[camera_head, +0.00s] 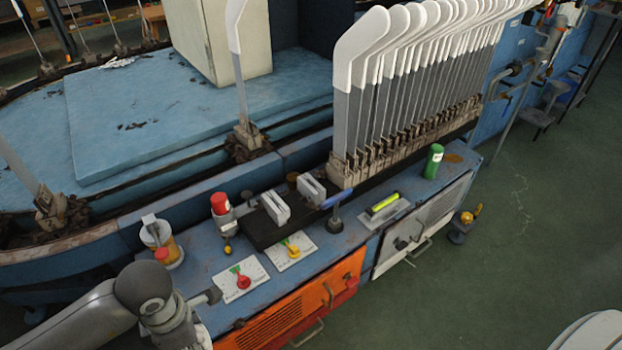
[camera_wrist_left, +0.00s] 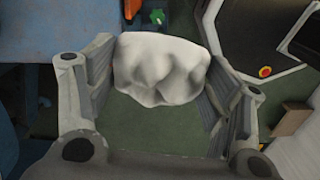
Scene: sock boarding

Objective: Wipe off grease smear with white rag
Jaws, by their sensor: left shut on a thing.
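A white rag (camera_wrist_left: 160,72) hangs crumpled between the two fingers of my left gripper (camera_wrist_left: 158,62) in the left wrist view. The fingers are shut on its sides, with green floor below it. In the head view my left arm comes in at the lower left; its fingers and the rag are hidden there. A brownish patch (camera_head: 453,158) lies on the blue bench beside a green can; I cannot tell whether it is grease or rust. Dark marks (camera_head: 133,126) also show on the blue platform. My right gripper is not in view.
The blue bench (camera_head: 345,240) carries the green can (camera_head: 433,161), a row of white-topped sock boards (camera_head: 395,80), a red-capped post (camera_head: 219,203), a jar (camera_head: 160,240) and two dial plates. An orange panel (camera_head: 290,315) fronts it. Green floor (camera_head: 480,290) is open at the right.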

